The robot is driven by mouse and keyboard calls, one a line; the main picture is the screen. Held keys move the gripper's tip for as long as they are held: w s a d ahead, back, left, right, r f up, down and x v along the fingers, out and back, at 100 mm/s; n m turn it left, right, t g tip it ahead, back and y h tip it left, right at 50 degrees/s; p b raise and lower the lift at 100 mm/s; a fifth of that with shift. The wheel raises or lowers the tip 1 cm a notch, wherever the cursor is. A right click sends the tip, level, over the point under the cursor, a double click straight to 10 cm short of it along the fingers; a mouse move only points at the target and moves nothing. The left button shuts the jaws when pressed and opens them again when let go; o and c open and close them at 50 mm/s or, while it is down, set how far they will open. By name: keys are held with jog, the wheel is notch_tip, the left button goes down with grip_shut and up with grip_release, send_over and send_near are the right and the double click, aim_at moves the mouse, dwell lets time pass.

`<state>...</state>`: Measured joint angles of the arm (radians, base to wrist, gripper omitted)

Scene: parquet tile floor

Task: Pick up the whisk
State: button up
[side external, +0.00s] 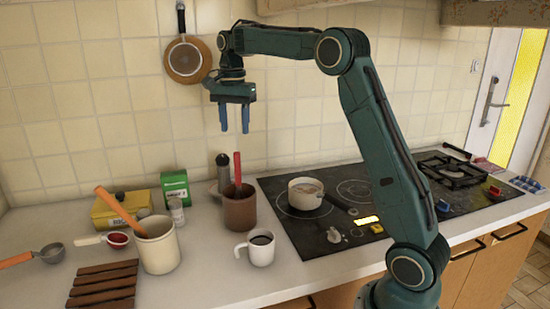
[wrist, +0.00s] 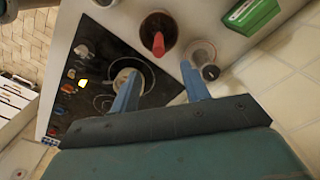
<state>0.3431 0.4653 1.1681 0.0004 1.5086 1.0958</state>
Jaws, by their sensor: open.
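No whisk head shows in either view. A red-handled utensil (side external: 237,168) stands in a brown pot (side external: 239,212), its lower end hidden inside. An orange-handled utensil (side external: 118,210) leans in a cream pot (side external: 160,246), its working end also hidden. I cannot tell which of them, if either, is the whisk. My gripper (side external: 234,131) is open and empty, pointing down high above the brown pot. In the wrist view, the red handle (wrist: 158,43) shows just beyond the blue fingers (wrist: 159,72), apart from them.
A white mug (side external: 261,250) with dark liquid stands before the brown pot. A dark-capped shaker (side external: 222,172) stands behind it, beside a green box (side external: 175,188). A pan (side external: 305,194) sits on the black hob to the right. A wooden rack (side external: 103,285) lies front left. The tiled wall is close behind.

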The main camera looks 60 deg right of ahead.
jog(key=shift+f, duration=0.1)
send_near(239, 185)
jog(key=shift+w+d+f, duration=0.25)
jog(key=shift+w+d, duration=0.2)
jog(key=shift+f, duration=0.1)
jog(key=shift+s+f, duration=0.1)
jog(key=shift+f, duration=2.4)
jog(key=shift+c, duration=0.5)
grip_shut()
